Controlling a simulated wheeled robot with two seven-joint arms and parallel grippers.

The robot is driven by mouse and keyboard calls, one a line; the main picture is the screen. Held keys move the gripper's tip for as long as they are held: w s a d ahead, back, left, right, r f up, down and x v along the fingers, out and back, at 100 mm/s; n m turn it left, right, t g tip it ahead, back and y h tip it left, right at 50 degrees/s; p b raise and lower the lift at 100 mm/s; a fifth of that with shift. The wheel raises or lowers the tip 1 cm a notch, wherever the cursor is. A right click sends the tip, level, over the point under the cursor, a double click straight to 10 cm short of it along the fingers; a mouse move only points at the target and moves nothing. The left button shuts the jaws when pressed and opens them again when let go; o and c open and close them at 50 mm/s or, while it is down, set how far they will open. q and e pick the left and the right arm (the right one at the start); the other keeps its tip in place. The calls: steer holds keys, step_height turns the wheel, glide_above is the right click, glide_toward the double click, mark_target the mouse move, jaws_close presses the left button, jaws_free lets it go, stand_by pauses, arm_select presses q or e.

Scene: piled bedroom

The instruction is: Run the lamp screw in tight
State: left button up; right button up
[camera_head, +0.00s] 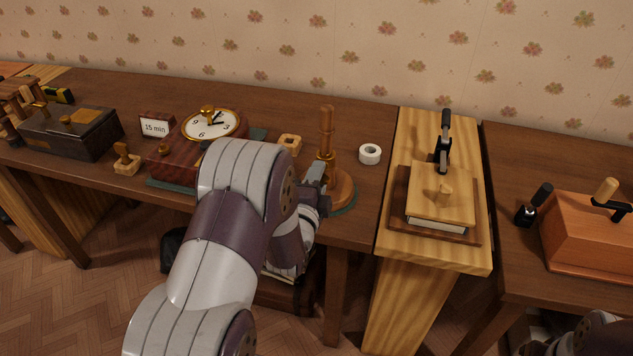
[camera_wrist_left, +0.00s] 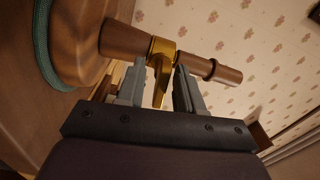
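The lamp is a turned wooden stand (camera_head: 326,130) on a round wooden base (camera_head: 341,190), upright near the table's front edge. In the left wrist view its post (camera_wrist_left: 124,40) carries a brass collar (camera_wrist_left: 161,50). The brass lamp screw (camera_wrist_left: 160,90) sticks out of this collar toward my gripper. My left gripper (camera_head: 322,186) is at the lamp's front left, partly hidden by my own arm. In the left wrist view its two fingers (camera_wrist_left: 160,90) stand apart on either side of the screw, with gaps visible. My right gripper is not in view; only part of my right arm shows.
A clock on a wooden box (camera_head: 172,158), a small wooden block (camera_head: 290,143) and a white tape roll (camera_head: 370,154) stand near the lamp. A dark box (camera_head: 72,134) is at far left. A press (camera_head: 440,194) and an orange-brown box (camera_head: 588,240) are to the right.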

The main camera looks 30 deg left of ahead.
arm_select(q)
steer(key=o, duration=1.2)
steer(key=v, duration=0.7)
steer(key=shift+p, duration=0.4)
